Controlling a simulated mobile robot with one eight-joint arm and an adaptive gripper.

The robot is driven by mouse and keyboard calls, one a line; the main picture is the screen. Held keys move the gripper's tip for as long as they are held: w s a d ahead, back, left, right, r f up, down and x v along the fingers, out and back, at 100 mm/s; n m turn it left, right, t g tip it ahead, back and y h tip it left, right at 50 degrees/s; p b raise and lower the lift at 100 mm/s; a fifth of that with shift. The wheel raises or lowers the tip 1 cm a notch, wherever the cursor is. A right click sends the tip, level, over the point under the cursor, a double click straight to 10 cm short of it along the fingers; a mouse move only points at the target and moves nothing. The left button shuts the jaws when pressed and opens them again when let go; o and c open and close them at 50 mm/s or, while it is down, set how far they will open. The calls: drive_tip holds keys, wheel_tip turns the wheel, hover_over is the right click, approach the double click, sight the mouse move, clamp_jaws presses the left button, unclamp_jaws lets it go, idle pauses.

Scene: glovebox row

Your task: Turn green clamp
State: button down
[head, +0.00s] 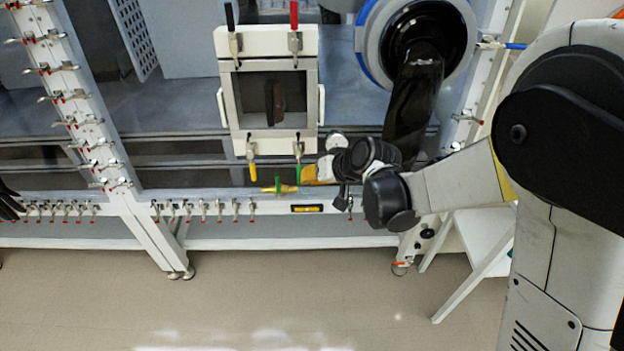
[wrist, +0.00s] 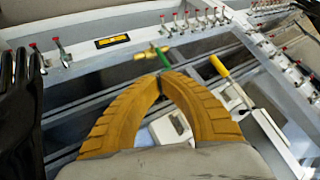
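The green clamp (head: 298,173) is at the lower right corner of a white framed door (head: 226,95), its handle hanging down like the yellow one beside it. My gripper (head: 304,174) reaches in from the right with yellow-orange ribbed fingers. In the wrist view my gripper (wrist: 162,76) has its fingertips drawn together at the handle, apparently closed on it.
A yellow-handled clamp (head: 252,169) is left of the green one. Black (head: 230,18) and red (head: 294,17) handled clamps are at the door's top. A yellow valve with a green lever (head: 280,188) sits just below on the rail. A black glove (head: 412,105) hangs at right.

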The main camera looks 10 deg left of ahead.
drive_tip(key=shift+w+a+f+b, duration=0.2)
drive_tip(key=shift+w+f+b, duration=0.5)
drive_tip(key=shift+w, duration=0.25)
